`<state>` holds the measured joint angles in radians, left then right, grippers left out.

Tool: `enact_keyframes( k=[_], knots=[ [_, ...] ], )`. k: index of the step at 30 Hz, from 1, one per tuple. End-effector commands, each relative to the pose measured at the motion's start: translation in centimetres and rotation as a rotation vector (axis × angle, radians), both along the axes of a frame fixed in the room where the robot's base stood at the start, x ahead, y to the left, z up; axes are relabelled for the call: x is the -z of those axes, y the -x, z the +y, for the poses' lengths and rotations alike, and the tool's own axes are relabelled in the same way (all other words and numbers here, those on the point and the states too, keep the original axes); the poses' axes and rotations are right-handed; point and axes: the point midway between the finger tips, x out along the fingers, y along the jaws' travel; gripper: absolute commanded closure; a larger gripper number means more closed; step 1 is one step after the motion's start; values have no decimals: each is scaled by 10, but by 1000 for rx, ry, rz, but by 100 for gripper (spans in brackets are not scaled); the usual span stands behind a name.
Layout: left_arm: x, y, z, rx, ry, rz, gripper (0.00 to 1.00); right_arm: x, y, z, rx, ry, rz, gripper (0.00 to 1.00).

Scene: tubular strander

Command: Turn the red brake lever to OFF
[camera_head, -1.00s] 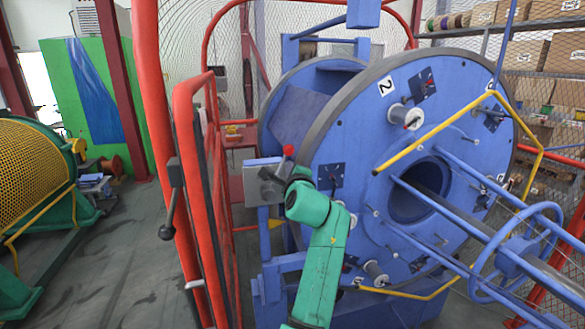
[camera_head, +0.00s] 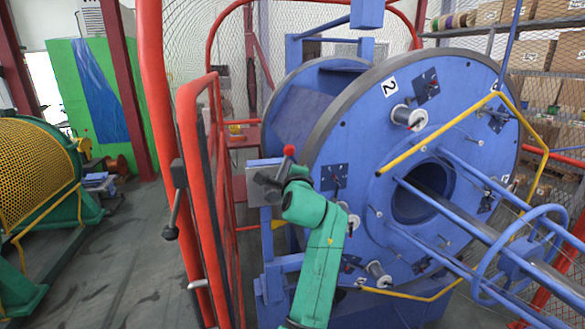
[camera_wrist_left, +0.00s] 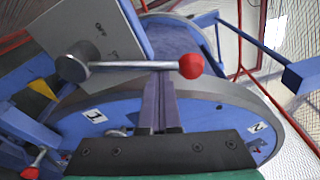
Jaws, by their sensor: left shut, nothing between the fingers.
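The brake lever is a metal rod with a red ball knob (camera_head: 289,150), on a grey box plate (camera_head: 258,172) beside the big blue drum. In the left wrist view the lever's rod (camera_wrist_left: 125,67) runs sideways from a round hub to the red knob at its right end. The plate (camera_wrist_left: 98,28) there reads OFF above a second, unclear word. My left gripper (camera_head: 266,184) is at the plate, just below the knob. In the wrist view its shut fingers (camera_wrist_left: 160,88) reach up to the rod between hub and knob; I cannot tell whether they touch. My right gripper is not shown.
The blue drum (camera_head: 365,130) stands right behind my left arm, with bobbins and a yellow bar on its face. A red guard frame (camera_head: 190,200) stands close on the left.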

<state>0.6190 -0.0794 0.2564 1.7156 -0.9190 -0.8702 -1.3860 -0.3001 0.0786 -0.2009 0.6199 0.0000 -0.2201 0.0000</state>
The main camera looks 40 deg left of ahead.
Motion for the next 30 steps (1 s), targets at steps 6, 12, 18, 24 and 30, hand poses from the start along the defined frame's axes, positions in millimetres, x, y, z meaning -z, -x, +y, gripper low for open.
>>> enact_keyframes(
  k=[6, 12, 18, 24, 30],
  knots=[
    [-7, 10, 8, -6, 56, -88, 100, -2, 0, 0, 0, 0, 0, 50],
    [-10, 24, 17, -6, 151, -224, 100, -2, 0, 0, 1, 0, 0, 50],
    [-10, 39, 27, -5, 255, -372, 100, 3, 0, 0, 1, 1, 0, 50],
    [-8, 51, 36, -5, 338, -493, 100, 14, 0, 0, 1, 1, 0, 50],
    [-6, 59, 41, -4, 436, -628, 100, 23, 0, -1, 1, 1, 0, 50]
  ],
)
